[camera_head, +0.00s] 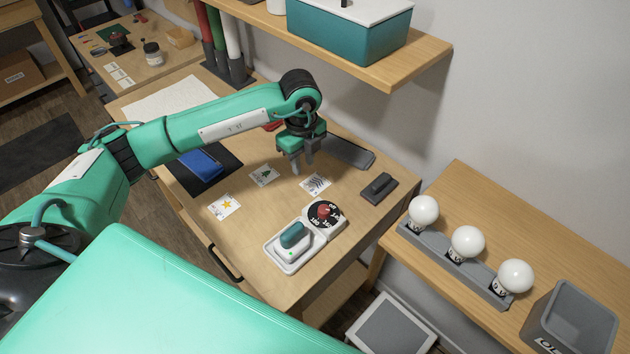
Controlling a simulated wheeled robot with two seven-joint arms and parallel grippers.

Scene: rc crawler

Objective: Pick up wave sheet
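Three small white picture cards lie flat on the wooden desk. The one with dark wavy lines, which looks like the wave sheet (315,184), is the rightmost. A tree card (265,175) lies to its left and a star card (223,206) is nearer the front left. My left gripper (302,168) points down just behind and above the wave sheet, with its fingers apart and nothing seen between them. It appears apart from the sheet, though the exact height is hard to judge. My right gripper is not in view.
A white device with a teal handle (293,235) and a black-and-red dial (325,213) sit in front of the wave sheet. A dark block (379,187) lies to its right. A blue object (200,165) rests on a black mat. A shelf (360,62) overhangs behind.

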